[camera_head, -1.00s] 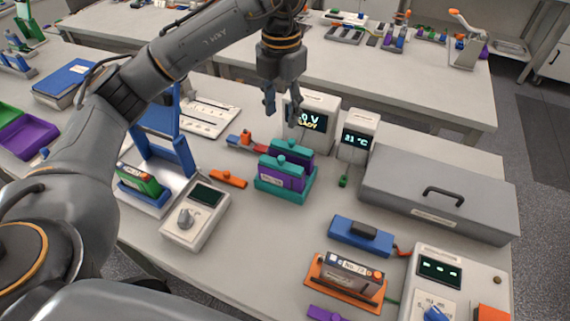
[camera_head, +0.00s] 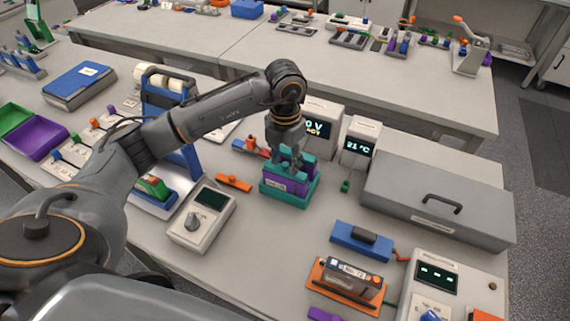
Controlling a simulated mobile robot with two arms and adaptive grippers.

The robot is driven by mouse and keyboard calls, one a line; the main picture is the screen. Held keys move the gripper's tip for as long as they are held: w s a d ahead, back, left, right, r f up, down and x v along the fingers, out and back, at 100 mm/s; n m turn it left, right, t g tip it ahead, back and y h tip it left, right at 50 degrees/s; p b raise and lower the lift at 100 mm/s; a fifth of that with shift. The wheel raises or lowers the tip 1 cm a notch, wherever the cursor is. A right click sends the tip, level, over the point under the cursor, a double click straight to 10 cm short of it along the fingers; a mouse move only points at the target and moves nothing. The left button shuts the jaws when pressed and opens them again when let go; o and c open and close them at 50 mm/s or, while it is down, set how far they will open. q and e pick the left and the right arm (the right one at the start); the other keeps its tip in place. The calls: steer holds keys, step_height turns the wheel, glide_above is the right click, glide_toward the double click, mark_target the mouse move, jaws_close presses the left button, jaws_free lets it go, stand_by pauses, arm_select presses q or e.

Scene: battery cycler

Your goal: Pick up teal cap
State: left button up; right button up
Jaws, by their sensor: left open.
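A teal holder (camera_head: 286,199) stands on the near bench with two purple blocks (camera_head: 288,186) in it. The blocks have teal tops, and a teal cap (camera_head: 275,172) shows on the front one, partly covered by my fingers. A bit of the rear teal top (camera_head: 309,159) shows to the right of the gripper. My left gripper (camera_head: 286,161) points down at the teal tops, its fingers open around the top area. Whether the fingers touch a cap cannot be told. My right gripper is out of view.
Two white display units (camera_head: 359,143) stand close behind and to the right of the holder. A grey lidded case (camera_head: 436,199) lies to the right. An orange piece (camera_head: 233,183) and a white meter (camera_head: 202,216) lie to the left.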

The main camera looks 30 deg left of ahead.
arm_select(q)
steer(key=shift+f, duration=0.35)
jaws_close()
steer(key=shift+w+r, duration=0.1)
steer(key=shift+r, duration=0.1)
